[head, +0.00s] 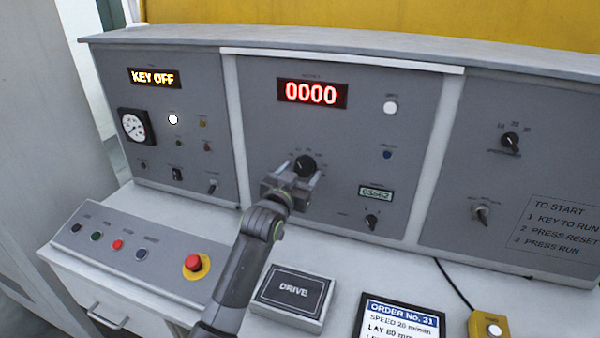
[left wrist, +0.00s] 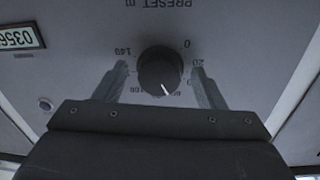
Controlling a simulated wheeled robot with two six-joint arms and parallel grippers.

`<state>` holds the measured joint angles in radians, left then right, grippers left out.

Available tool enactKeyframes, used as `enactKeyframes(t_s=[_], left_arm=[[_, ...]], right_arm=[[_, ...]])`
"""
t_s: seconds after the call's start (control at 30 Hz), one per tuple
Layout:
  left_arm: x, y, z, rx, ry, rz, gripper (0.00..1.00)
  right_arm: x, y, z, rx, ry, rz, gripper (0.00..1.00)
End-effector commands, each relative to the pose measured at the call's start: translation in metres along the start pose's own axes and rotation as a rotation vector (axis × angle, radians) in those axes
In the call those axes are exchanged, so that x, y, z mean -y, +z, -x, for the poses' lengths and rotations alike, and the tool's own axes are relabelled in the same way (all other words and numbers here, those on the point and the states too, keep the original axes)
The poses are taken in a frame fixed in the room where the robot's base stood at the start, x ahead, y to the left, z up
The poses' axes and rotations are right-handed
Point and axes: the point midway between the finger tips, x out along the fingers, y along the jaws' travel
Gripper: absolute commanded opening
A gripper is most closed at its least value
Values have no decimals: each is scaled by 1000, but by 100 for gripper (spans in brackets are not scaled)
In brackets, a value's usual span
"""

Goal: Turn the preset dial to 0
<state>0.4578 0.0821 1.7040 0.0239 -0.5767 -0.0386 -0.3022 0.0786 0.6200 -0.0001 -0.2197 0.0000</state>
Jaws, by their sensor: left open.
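The preset dial (head: 305,164) is a black round knob on the middle grey panel, partly hidden behind my left gripper (head: 293,180) in the head view. In the left wrist view the dial (left wrist: 160,72) appears upside down under the words PRESET m. Its white pointer line points down and slightly right in that picture, near the 60 mark and away from the 0 at its upper right. My left gripper (left wrist: 158,80) is open, one finger on each side of the dial, with visible gaps to it. My right gripper is not in view.
A red display (head: 311,93) above the dial reads 0000. A small counter (head: 375,193) and a selector knob (head: 371,221) sit to the right. Below are a red emergency button (head: 193,263), a DRIVE plate (head: 293,292) and an order screen (head: 398,320).

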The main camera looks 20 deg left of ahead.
Motion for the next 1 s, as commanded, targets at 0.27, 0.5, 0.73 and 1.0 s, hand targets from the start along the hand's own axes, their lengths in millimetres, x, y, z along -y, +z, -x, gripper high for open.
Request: enactKeyframes(t_s=[0.27,0.5,0.73,1.0], left_arm=[[0,0,-2,0,0,0,64],[0,0,-2,0,0,0,38],[0,0,-1,0,0,1,19],[0,-2,-2,-3,0,60,19]], right_arm=[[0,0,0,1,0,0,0],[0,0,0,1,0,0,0],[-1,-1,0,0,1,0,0],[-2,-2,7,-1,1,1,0]])
